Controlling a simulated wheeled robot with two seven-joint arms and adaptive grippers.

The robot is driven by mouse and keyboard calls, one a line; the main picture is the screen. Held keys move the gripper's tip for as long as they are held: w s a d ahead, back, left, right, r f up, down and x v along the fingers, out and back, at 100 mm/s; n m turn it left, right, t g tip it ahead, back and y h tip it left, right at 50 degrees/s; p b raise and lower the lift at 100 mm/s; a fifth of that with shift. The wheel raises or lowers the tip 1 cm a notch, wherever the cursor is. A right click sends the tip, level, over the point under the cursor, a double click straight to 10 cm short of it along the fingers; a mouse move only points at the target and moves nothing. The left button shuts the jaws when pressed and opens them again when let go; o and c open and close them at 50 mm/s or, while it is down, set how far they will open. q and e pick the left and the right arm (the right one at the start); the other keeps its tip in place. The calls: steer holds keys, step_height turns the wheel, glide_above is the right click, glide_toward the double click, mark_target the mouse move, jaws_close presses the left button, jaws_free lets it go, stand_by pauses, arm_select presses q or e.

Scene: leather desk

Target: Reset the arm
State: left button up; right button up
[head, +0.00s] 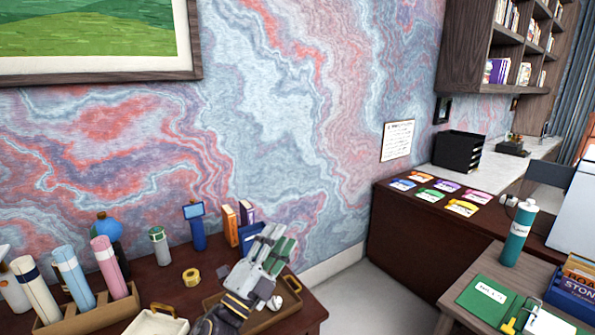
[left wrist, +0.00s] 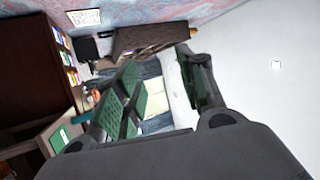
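My left gripper (head: 279,240) is over the right end of the dark wooden desk (head: 160,282) in the head view, with its fingers pointing up toward the wall. In the left wrist view the gripper (left wrist: 158,66) shows two fingers with green pads, spread apart, with nothing between them. The gripper hides part of a brown tray (head: 283,314) on the desk. My right gripper is in neither view.
Near the gripper stand books (head: 230,222), a blue item with a screen (head: 196,228) and a yellow tape roll (head: 191,277). Rolled tubes (head: 73,276) stand in a holder at left. Right of the desk is open floor (head: 355,275), then a table with a teal bottle (head: 516,236).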

arm_select(q)
steer(key=s+a+f+n+g+y, duration=0.3)
steer(key=a+f+n+g+y, duration=0.3)
steer(key=a+f+n+y, duration=1.2)
steer(key=s+f+n+g+h, duration=0.1)
steer(key=s+f+g+h, duration=0.3)
steer(key=s+f, duration=0.5)
steer(key=s+f+n+g+h, duration=0.1)
steer(key=s+f+g+h, duration=0.1)
steer(key=s+f+g, duration=0.7)
steer(key=s+f+t, duration=0.1)
steer(key=s+f, duration=0.1)
steer(key=f, duration=1.4)
steer(key=s+f+t, duration=0.1)
steer(key=s+f, duration=0.1)
steer(key=f, duration=1.3)
steer(key=s+a+f, duration=0.3)
steer(key=s+f, duration=0.7)
steer(key=s, duration=0.1)
steer(key=s+a+f+g, duration=0.1)
steer(key=s+a+f, duration=0.2)
steer(key=s+f, duration=0.7)
steer(key=shift+s+m+y, duration=0.4)
steer(key=shift+s, duration=0.1)
